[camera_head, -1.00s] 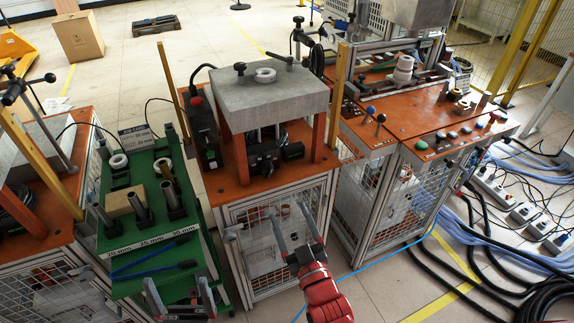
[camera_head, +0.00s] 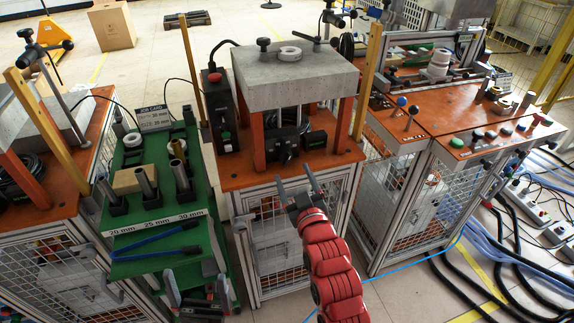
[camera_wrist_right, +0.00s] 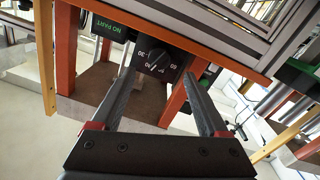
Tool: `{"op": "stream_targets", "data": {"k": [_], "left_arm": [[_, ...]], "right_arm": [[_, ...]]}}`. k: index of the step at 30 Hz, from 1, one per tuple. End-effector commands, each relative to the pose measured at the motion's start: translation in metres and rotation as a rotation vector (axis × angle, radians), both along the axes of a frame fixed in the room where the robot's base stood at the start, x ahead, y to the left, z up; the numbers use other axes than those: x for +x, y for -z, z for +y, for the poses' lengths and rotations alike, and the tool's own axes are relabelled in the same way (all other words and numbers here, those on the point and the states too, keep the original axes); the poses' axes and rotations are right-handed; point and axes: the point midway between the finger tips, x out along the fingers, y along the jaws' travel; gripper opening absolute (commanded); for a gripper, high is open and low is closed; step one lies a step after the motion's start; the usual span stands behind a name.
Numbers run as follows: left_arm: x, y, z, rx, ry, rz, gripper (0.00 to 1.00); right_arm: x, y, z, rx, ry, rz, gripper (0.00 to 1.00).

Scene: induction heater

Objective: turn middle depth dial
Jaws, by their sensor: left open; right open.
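The black depth dial (camera_wrist_right: 160,58) with white numbers shows in the right wrist view, under the station's slab and beyond my fingertips. In the head view the dial (camera_head: 287,155) is small and dark at the station's front, its marks too small to read. My right gripper (camera_head: 295,180) is open and empty just in front of the station. In the right wrist view my right gripper (camera_wrist_right: 160,78) has its fingers spread to either side below the dial, apart from it. My left gripper (camera_head: 196,280) is open and empty at the green table's front edge.
A concrete slab (camera_head: 295,78) on orange posts (camera_head: 344,125) roofs the dial. A black box (camera_head: 218,105) stands left of it. The green table (camera_head: 150,230) holds metal cylinders and blue-handled tongs (camera_head: 150,240). A "NO PART" display (camera_wrist_right: 110,28) sits beside the dial.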

Motion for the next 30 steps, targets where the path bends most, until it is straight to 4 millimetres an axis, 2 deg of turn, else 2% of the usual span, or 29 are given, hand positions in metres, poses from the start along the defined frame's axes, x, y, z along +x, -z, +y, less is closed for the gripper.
{"op": "stream_targets", "data": {"k": [3,9,15,23,30], "left_arm": [[0.000,-0.003,0.000,0.000,0.000,0.000,1.00],[0.000,-0.004,0.000,0.000,0.000,0.000,1.00],[0.000,-0.005,0.000,0.000,0.000,0.000,1.00],[0.000,-0.005,0.000,0.000,0.000,0.000,1.00],[0.000,-0.005,0.000,0.000,0.000,0.000,1.00]], "right_arm": [[0.025,-0.003,0.006,0.002,0.000,-0.002,0.78],[0.052,-0.002,0.014,0.001,0.001,-0.001,0.78],[0.063,-0.001,0.017,0.001,0.001,-0.001,0.78],[0.063,-0.001,0.017,0.001,0.001,-0.001,0.78],[0.063,-0.001,0.017,0.001,0.001,-0.001,0.36]]}}
